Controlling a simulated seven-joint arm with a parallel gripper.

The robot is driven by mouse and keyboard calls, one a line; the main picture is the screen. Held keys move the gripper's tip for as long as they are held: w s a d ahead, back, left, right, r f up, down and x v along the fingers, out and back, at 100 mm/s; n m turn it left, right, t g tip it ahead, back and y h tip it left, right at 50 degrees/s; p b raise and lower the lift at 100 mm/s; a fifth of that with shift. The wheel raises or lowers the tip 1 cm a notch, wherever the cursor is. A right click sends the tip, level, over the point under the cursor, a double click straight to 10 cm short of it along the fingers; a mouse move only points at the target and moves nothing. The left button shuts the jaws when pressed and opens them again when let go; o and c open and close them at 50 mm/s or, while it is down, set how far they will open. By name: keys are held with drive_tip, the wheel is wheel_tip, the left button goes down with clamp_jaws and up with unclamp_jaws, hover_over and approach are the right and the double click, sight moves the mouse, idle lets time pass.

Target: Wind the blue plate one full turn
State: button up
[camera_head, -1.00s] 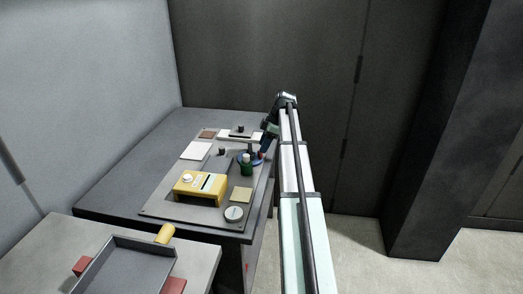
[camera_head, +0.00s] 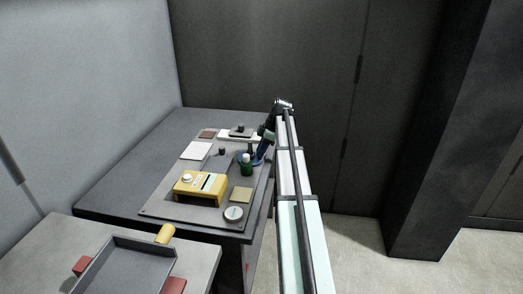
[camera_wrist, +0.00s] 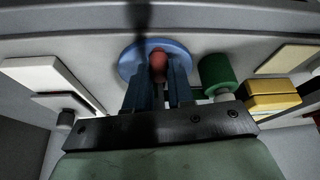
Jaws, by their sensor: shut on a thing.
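The blue plate (camera_wrist: 128,62) is a round disc on the grey panel, seen past my fingers in the wrist view. My gripper (camera_wrist: 158,80) is shut on this knob, with one dark blue finger on each side. In the head view the blue plate (camera_head: 243,159) is partly hidden by my gripper (camera_head: 257,158) and the green thing, and the knob cannot be made out there.
A green cylinder (camera_wrist: 216,74) with a white part stands close to the right of the plate. A yellow device (camera_head: 201,188), a round dial (camera_head: 233,214) and pale flat pads (camera_head: 196,150) share the panel. A grey tray (camera_head: 122,269) lies on the front table.

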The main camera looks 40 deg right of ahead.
sight(253, 161)
clamp_jaws()
drive_tip(key=shift+s+a+m, duration=0.1)
drive_tip(key=shift+s+m, duration=0.05)
drive_tip(key=shift+m, duration=0.15)
drive_tip(key=shift+s+a+m+t+h, duration=0.25)
drive_tip(key=shift+a+m+t, duration=0.1)
drive_tip(key=shift+m, duration=0.55)
drive_tip(key=shift+s+a+m+t+h, duration=0.25)
drive_tip(key=shift+a+m, duration=0.1)
drive_tip(key=shift+m, duration=0.55)
drive_tip(key=shift+s+a+m+t+h, duration=0.1)
drive_tip(key=shift+a+m+h, duration=0.15)
drive_tip(key=shift+m, duration=0.4)
drive_tip(key=shift+w+a+m+t+h, duration=0.1)
drive_tip(key=shift+a+m+h, duration=0.2)
drive_tip(key=shift+m, duration=0.4)
drive_tip(key=shift+s+a+m+t+h, duration=0.1)
drive_tip(key=shift+a+m+h, duration=0.15)
drive_tip(key=shift+m, duration=0.7)
drive_tip(key=o, duration=0.6)
unclamp_jaws()
